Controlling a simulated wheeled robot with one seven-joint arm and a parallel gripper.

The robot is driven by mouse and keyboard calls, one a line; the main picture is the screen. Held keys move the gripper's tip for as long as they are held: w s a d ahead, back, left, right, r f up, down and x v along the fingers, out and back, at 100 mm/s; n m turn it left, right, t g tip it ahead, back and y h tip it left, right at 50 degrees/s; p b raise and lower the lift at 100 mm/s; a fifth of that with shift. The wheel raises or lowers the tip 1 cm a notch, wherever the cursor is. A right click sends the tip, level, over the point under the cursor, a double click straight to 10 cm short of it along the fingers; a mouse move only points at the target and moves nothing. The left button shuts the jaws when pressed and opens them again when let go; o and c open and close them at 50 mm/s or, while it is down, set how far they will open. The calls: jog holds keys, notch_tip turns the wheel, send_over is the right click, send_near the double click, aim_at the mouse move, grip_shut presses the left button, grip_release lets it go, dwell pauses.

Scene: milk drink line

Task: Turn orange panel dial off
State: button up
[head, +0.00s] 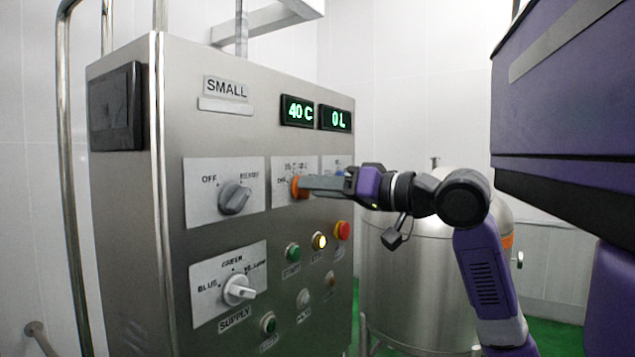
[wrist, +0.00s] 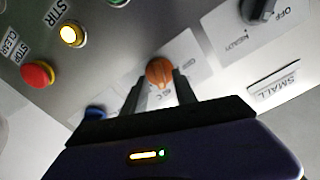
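The orange dial (head: 300,187) sits on a white plate in the middle of the steel control panel, with an OFF label at its left. It also shows in the wrist view (wrist: 160,71), which is turned nearly upside down. My gripper (head: 308,184) reaches the dial from the right. In the wrist view its two fingers (wrist: 162,88) stand apart, with the tips close to either side of the dial. I see no clear grip on it. In the head view the fingers cover part of the dial, and I cannot tell where its pointer faces.
A grey dial (head: 234,198) is left of the orange one, and a blue dial (wrist: 95,112) is on its other side. Below are a white supply dial (head: 239,290), a lit yellow button (head: 320,241) and a red stop button (head: 342,230). A steel tank (head: 415,290) stands behind my arm.

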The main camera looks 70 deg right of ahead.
jog(key=shift+w, duration=0.2)
jog(key=shift+c, duration=0.2)
grip_shut()
jog(key=shift+a+f+n+b, duration=0.1)
jog(key=shift+a+n+b, duration=0.05)
jog(key=shift+n+b, duration=3.65)
jog(key=shift+a+f+n+b, duration=0.1)
jog(key=shift+n+b, duration=2.2)
jog(key=shift+n, duration=2.9)
